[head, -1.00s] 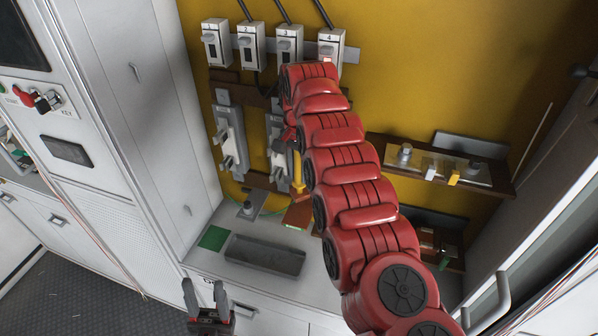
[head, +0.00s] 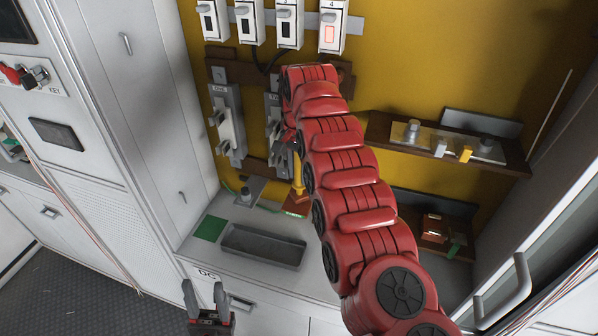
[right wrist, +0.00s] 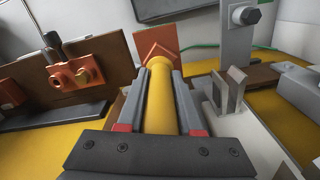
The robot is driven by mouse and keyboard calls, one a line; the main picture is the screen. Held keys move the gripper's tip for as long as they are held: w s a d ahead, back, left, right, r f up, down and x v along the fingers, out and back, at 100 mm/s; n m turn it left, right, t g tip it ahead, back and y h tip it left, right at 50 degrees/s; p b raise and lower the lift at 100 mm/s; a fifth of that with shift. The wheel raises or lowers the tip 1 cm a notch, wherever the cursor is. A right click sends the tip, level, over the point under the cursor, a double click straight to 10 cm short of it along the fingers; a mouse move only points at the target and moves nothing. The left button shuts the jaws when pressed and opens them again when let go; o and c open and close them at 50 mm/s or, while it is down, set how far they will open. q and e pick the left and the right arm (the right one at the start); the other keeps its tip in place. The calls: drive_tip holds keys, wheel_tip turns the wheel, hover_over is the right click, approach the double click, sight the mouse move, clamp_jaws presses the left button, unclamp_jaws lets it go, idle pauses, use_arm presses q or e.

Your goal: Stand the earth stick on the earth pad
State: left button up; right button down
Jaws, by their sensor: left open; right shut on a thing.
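The earth stick (head: 298,174) is a yellow rod with an orange-brown angled plate at its lower end. In the head view it hangs roughly upright beside the right-hand fuse unit. In the right wrist view the yellow rod (right wrist: 162,105) lies between the fingers of my right gripper (right wrist: 162,82), which is shut on it. My right arm hides most of that gripper in the head view. The green square pad (head: 210,228), which looks like the earth pad, lies bare on the counter, left of the stick. My left gripper (head: 204,293) is open and empty in front of the counter.
A grey tray (head: 232,251) is set beside the green pad. A metal terminal post (head: 246,196) with a green wire stands behind them. Fuse units (head: 229,122) and switches (head: 249,22) line the yellow wall. A brown shelf (head: 512,160) is at right.

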drive_tip(key=shift+f+b, duration=0.5)
idle(0.3)
drive_tip(key=c, duration=0.5)
unclamp_jaws()
drive_tip(key=shift+o, duration=0.3)
drive_tip(key=o, duration=0.4)
drive_tip(key=shift+r+p, duration=0.75)
drive_tip(key=shift+r, duration=0.85)
drive_tip(key=shift+s+r+p, duration=0.1)
drive_tip(key=shift+r+p, duration=1.25)
drive_tip(key=shift+r, duration=0.05)
